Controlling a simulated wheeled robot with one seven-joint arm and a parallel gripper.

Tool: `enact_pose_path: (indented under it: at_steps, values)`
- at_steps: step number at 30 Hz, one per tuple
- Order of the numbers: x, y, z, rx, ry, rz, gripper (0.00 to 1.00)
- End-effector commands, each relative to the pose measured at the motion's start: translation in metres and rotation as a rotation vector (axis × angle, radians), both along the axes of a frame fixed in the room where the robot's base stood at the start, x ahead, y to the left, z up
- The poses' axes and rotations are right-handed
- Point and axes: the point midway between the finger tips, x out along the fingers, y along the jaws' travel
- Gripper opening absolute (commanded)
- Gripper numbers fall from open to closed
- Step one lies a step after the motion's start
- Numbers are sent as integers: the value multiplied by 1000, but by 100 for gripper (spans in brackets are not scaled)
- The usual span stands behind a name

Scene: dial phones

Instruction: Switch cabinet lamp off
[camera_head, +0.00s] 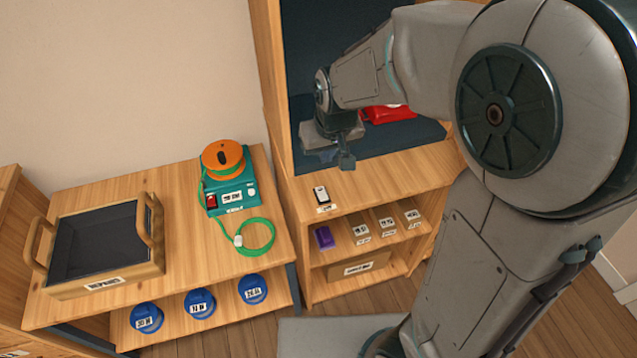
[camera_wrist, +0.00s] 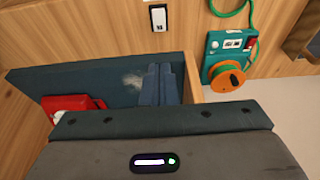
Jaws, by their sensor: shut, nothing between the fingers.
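The wooden cabinet (camera_head: 400,172) stands at the right with a dark interior. A small white-and-black switch (camera_head: 321,194) with a label lies on its front ledge; it also shows at the top of the wrist view (camera_wrist: 158,18). My gripper (camera_head: 346,160) is at the cabinet's opening, above and behind the switch and apart from it. Its fingers (camera_wrist: 166,85) look closed together and empty in the wrist view. I cannot pick out the lamp itself. A pale patch (camera_wrist: 132,80) shows on the dark surface beside the fingers.
A red object (camera_head: 386,113) lies inside the cabinet, partly behind my arm. A teal box (camera_head: 232,188) with a red switch, an orange reel (camera_head: 223,158) and a green cord stands on the left bench. A wooden tray (camera_head: 100,279) stands farther left.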

Motion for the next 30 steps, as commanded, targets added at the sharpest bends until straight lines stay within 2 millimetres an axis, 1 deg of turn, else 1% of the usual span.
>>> enact_pose_path:
  at_steps: [4, 7, 22, 24, 27, 30]
  values:
    - [1, 1, -5, -1, 3, 0, 0]
    - [3, 1, -15, -1, 4, 1, 0]
    - [28, 6, -102, -2, 5, -4, 0]
    - [27, 6, -113, -2, 5, -3, 0]
    - [28, 6, -125, -1, 3, -3, 0]
    - [28, 7, -133, -1, 3, -3, 0]
